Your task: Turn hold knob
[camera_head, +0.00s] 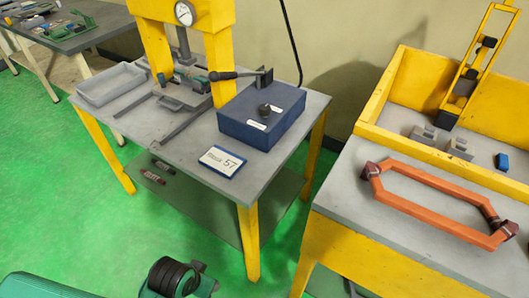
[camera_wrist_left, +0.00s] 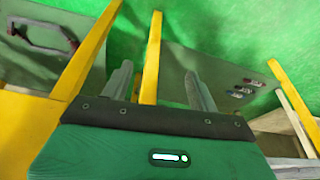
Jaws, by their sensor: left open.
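A dark round knob (camera_head: 264,109) stands on top of a blue box (camera_head: 262,128) on the grey table, in the head view. Whether it is the hold knob of the task I cannot tell. A lever with a dark handle (camera_head: 223,75) reaches to the back of the box. My left gripper (camera_wrist_left: 157,70) shows in the left wrist view with its two fingers apart and nothing between them. It points toward the table legs and green floor, and the knob is not in that view. My right gripper is not in view.
A yellow press frame (camera_head: 222,40) stands behind the box. A sign (camera_head: 222,161) marked 57 and a grey tray (camera_head: 110,84) share its table (camera_head: 190,138). At right, an orange coil (camera_head: 430,185) lies on another table.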

